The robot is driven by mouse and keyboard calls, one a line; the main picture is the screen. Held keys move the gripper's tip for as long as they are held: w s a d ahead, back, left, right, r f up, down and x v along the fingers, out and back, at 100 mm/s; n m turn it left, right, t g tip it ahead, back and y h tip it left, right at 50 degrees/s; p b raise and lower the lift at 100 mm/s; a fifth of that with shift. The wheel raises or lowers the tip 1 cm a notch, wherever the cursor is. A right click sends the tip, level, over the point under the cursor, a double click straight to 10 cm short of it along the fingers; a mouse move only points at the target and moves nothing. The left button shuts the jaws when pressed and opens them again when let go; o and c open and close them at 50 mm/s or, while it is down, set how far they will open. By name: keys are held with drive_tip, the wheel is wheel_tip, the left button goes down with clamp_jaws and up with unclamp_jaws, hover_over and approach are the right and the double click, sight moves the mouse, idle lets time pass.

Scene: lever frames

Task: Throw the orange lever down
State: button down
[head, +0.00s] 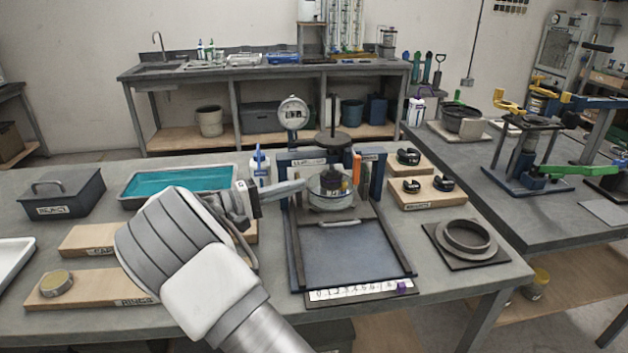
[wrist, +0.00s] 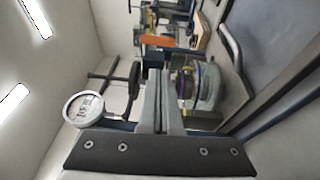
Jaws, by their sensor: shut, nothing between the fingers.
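The orange lever (head: 356,168) stands upright by the right blue post of the press-like rig on the near table in the head view. It also shows in the wrist view, as an orange bar (wrist: 157,41) beyond my fingertips. My gripper (head: 301,185) is shut and empty, left of the lever and apart from it, with its fingers pointing right beside the clear round chamber (head: 331,189). In the wrist view my gripper's fingers (wrist: 158,74) lie together. The lower end of the lever is hidden behind the rig's parts.
A dial gauge (head: 293,113) and a dark weight disc on a rod (head: 333,143) rise above the rig. A teal-filled tray (head: 180,181) sits left, behind my arm. Wooden boards with black ring pieces (head: 427,192) lie right of the lever. A flat ring (head: 466,237) lies at the front right.

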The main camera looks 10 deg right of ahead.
drive_tip(key=shift+v, duration=1.25)
drive_tip(key=s+d+r+m+g+y+p, duration=0.1)
drive_tip(key=s+d+r+g+y+p, duration=0.2)
drive_tip(key=s+d, duration=0.35)
drive_tip(key=s+d+r+m+g+y+p, duration=0.1)
drive_tip(key=s+d+r+g+y+p, duration=0.1)
drive_tip(key=s+d+r+y, duration=0.35)
drive_tip(key=s+r+t+y+p, duration=0.2)
drive_tip(key=s+r+y+p, duration=0.1)
drive_tip(key=s, duration=0.7)
drive_tip(key=s+a+r+m+t+y+p, duration=0.1)
drive_tip(key=s+r+t+y+p, duration=0.2)
drive_tip(key=s+y, duration=0.3)
drive_tip(key=s+r, duration=0.1)
drive_tip(key=s, duration=0.4)
drive_tip(key=shift+a+r, duration=0.15)
drive_tip(key=shift+r, duration=0.15)
